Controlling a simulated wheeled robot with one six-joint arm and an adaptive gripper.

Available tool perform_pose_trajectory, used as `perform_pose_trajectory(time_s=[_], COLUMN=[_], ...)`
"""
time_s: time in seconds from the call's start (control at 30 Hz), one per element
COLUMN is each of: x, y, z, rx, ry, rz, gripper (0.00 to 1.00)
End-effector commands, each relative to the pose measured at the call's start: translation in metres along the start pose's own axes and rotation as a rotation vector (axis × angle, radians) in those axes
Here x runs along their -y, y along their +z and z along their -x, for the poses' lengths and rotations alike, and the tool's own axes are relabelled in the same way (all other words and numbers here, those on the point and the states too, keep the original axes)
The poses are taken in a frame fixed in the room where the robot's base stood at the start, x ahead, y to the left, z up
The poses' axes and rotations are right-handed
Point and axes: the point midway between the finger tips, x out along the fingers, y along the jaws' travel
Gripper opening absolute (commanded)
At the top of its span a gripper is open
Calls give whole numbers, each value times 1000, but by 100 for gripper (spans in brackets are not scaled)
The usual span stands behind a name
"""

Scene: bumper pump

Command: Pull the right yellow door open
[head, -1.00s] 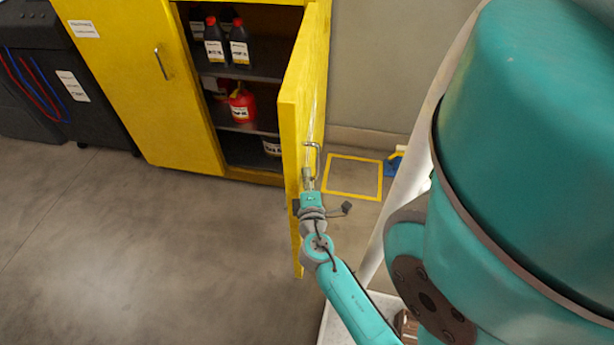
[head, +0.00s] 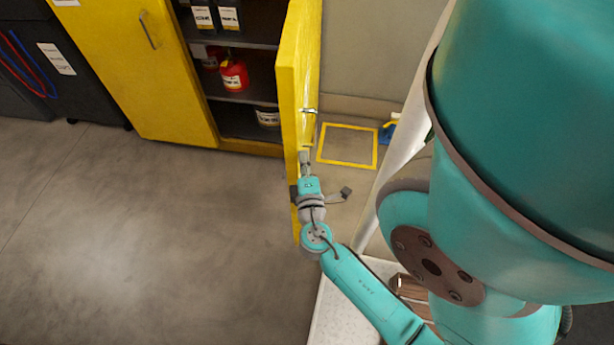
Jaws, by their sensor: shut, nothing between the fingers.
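The right yellow door (head: 291,90) stands wide open, swung out from the cabinet and seen nearly edge-on. Its metal handle (head: 309,110) shows on the door's right face. My gripper (head: 304,155) is close to that face, just below the handle in the picture and apart from it. It is shut with nothing in it. I cannot tell whether the fingers touch the door panel. The left yellow door (head: 165,75) is closed.
A yellow floor square (head: 347,145) lies right of the door. A dark cart (head: 60,70) stands left. The grey floor (head: 130,240) in front is clear.

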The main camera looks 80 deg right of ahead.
Motion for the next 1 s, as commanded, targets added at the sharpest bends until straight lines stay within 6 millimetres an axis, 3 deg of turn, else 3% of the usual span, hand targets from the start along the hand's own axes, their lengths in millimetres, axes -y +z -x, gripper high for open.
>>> perform_pose_trajectory(time_s=[0.5,1.0], x=[0,0], y=[-2,0], z=[51,65], rx=[-4,0], ry=[-1,0], rz=[0,-1], gripper=[0,0])
